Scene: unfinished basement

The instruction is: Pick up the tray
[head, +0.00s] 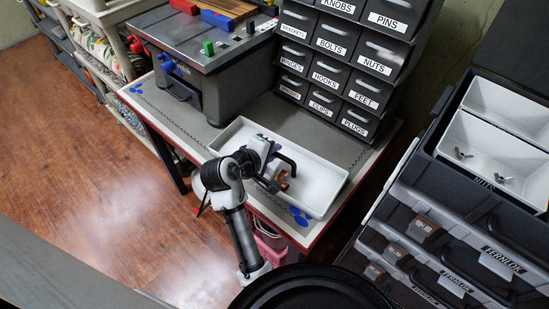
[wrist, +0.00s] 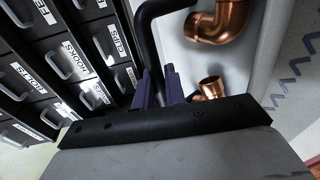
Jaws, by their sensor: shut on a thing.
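The tray (head: 318,183) is a white, shallow, oblong box at the front of the workbench top. It looks level; I cannot tell whether it touches the bench. A black bar handle shows at the tray in the wrist view (wrist: 147,38) and runs down between purple fingers. My gripper (wrist: 160,88) is shut on this handle. In the head view my gripper (head: 274,168) is over the middle of the tray, partly hidden by my wrist. Copper pipe fittings (wrist: 222,20) lie in the tray; they also show in the head view (head: 282,181).
The grey workbench top (head: 190,123) has blue marks and a red edge. A labelled drawer cabinet (head: 340,65) stands just behind the tray. A grey machine (head: 215,75) stands at the back left. An open toolbox (head: 490,150) is at the right. Wooden floor (head: 90,210) is clear at the left.

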